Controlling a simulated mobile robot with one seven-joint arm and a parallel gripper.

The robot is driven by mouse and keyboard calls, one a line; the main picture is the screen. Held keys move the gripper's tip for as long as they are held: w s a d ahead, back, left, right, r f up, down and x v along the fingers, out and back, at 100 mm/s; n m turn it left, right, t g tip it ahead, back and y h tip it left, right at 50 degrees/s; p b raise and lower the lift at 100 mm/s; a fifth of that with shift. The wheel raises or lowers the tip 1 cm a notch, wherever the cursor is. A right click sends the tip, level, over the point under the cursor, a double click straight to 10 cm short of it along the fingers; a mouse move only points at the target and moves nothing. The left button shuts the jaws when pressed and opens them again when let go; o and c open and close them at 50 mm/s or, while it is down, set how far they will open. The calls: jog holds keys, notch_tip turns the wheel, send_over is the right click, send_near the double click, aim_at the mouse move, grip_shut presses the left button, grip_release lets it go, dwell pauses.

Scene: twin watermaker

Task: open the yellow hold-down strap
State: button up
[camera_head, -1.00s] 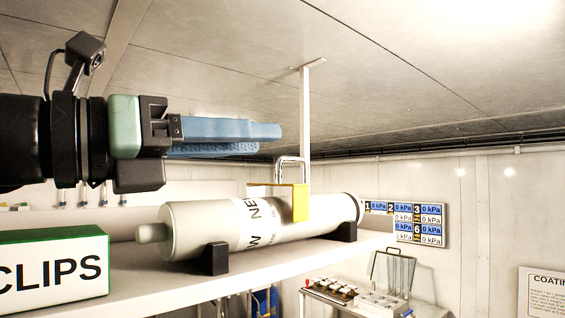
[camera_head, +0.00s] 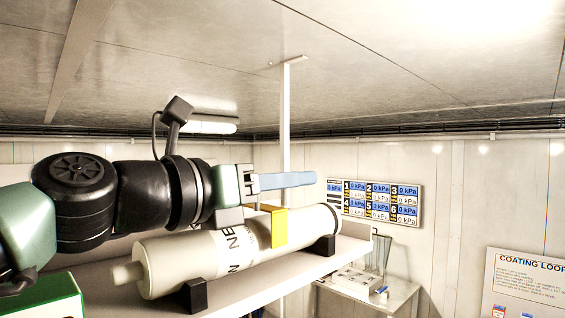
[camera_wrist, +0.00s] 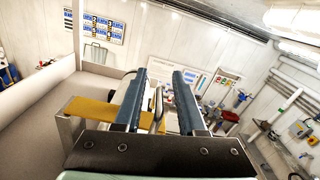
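The yellow hold-down strap (camera_head: 280,228) lies over a white cylinder (camera_head: 185,258) on a shelf, near the cylinder's far end. My gripper (camera_head: 314,178) is level above the strap, its blue fingers pointing right. In the wrist view the two blue fingers of my gripper (camera_wrist: 159,75) are spread apart. The yellow strap (camera_wrist: 92,108) runs below them, passing behind the left finger. A thin metal loop (camera_wrist: 157,98) shows partly between the fingers; I cannot tell whether a finger touches it. In the head view my gripper hides most of this loop.
Black cradles (camera_head: 193,296) support the cylinder on the white shelf (camera_head: 255,291). A green and white box (camera_head: 45,300) stands at the near left. A white post (camera_head: 285,120) rises to the ceiling behind the strap. A pressure display (camera_head: 380,200) hangs on the far wall.

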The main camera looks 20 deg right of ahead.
jog(key=shift+w+d+f, duration=0.1)
jog(key=shift+d, duration=0.1)
grip_shut()
dwell(1.4)
